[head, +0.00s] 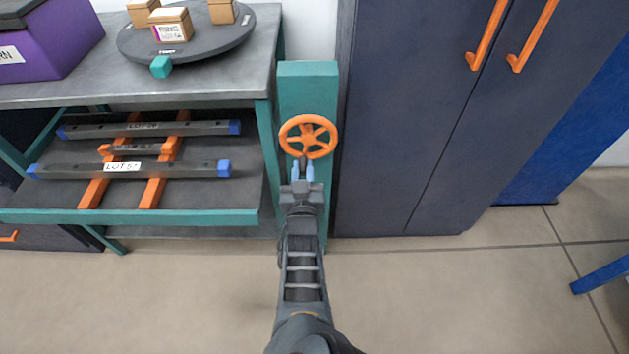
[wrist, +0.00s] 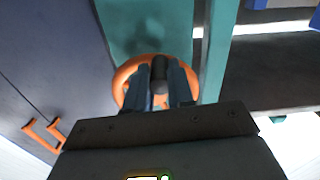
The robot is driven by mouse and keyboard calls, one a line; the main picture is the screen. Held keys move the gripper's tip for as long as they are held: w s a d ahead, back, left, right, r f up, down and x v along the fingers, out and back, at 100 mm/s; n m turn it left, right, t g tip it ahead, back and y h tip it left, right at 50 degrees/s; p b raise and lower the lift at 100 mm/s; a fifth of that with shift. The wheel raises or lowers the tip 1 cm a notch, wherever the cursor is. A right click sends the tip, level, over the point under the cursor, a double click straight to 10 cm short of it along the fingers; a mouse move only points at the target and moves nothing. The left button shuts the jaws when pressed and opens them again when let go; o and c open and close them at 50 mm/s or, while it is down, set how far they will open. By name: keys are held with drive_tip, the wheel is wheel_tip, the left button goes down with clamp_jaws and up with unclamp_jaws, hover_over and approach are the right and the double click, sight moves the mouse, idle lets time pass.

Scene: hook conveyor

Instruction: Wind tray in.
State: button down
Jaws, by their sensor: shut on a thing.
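An orange handwheel (head: 308,136) is mounted on a teal post (head: 308,82) beside the workbench. My gripper (head: 303,170) is at the lower edge of the wheel. In the wrist view, my gripper (wrist: 159,88) is shut on the wheel's dark crank knob (wrist: 159,70), which stands between the two fingers. The orange rim (wrist: 124,75) shows behind them. The tray (head: 130,217), grey with a teal front edge, sticks out below the bench top to the left of the post. Blue-ended bars, one labelled LOT 57 (head: 190,168), lie on orange rails in it.
A dark cabinet (head: 400,120) with orange handles (head: 487,35) stands close to the right of the post. On the bench top (head: 80,92) are a purple box (head: 50,45) and a round turntable (head: 215,42) with small boxes. The floor in front is mostly clear.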

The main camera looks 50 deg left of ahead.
drive_tip(key=shift+s, duration=0.1)
idle(0.3)
drive_tip(key=c, duration=1)
unclamp_jaws()
drive_tip(key=shift+s+d+r+p, duration=0.2)
drive_tip(key=shift+s+d+p, duration=0.15)
drive_tip(key=shift+d+p, duration=0.25)
drive_tip(key=p+v, duration=0.4)
drive_tip(key=v, duration=0.1)
drive_tip(key=shift+s+a+p, duration=0.1)
drive_tip(key=shift+p, duration=0.3)
drive_tip(key=shift+s+d+f+p, duration=0.2)
drive_tip(key=shift+s+d+p, duration=0.2)
drive_tip(key=shift+d, duration=0.15)
